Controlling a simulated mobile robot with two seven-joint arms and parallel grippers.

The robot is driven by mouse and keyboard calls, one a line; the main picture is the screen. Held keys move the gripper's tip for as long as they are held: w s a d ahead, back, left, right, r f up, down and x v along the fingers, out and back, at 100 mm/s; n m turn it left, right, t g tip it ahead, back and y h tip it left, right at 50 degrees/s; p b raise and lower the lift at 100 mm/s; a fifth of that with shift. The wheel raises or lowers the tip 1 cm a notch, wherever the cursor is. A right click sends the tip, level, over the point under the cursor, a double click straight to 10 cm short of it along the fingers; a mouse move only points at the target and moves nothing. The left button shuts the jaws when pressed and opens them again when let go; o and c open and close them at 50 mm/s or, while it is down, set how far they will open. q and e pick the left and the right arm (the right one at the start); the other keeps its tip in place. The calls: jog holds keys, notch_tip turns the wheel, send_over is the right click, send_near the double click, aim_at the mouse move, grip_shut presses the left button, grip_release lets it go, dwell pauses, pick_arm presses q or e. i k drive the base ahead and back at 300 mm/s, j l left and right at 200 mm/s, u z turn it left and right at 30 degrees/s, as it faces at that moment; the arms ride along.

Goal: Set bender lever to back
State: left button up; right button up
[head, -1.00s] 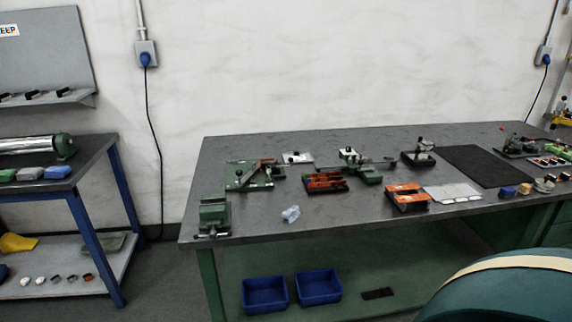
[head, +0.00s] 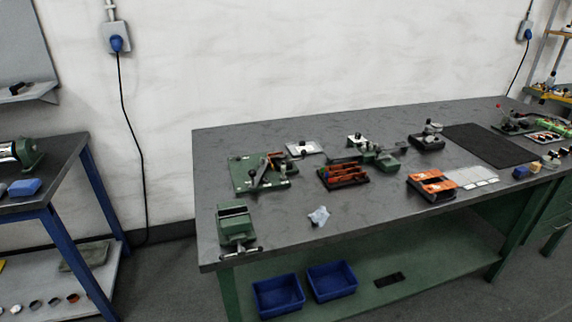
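Bench tools stand on the grey-topped workbench (head: 380,220); I cannot tell for certain which is the bender. A green plate tool (head: 245,178) at the left has a slanted lever with a dark knob and an orange part. A second green tool (head: 375,155) in the middle has a long bar lying roughly level. A small dark tool (head: 427,137) with a knob on top stands behind, to its right. Their lever positions are too small to read surely. Neither of my grippers is in view.
A green vise (head: 237,226) sits at the bench's front left corner. Crumpled foil (head: 319,216), an orange-and-black tray (head: 343,176), an orange holder (head: 432,185) and a black mat (head: 490,146) lie on the bench. Blue bins (head: 331,281) stand below. A blue-legged table (head: 82,190) is at left.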

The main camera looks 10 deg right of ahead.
aim_at(260, 165)
jog(key=i+j+z, duration=0.25)
jog(key=j+z, duration=0.45)
jog(key=j, duration=0.25)
jog(key=i, duration=0.05)
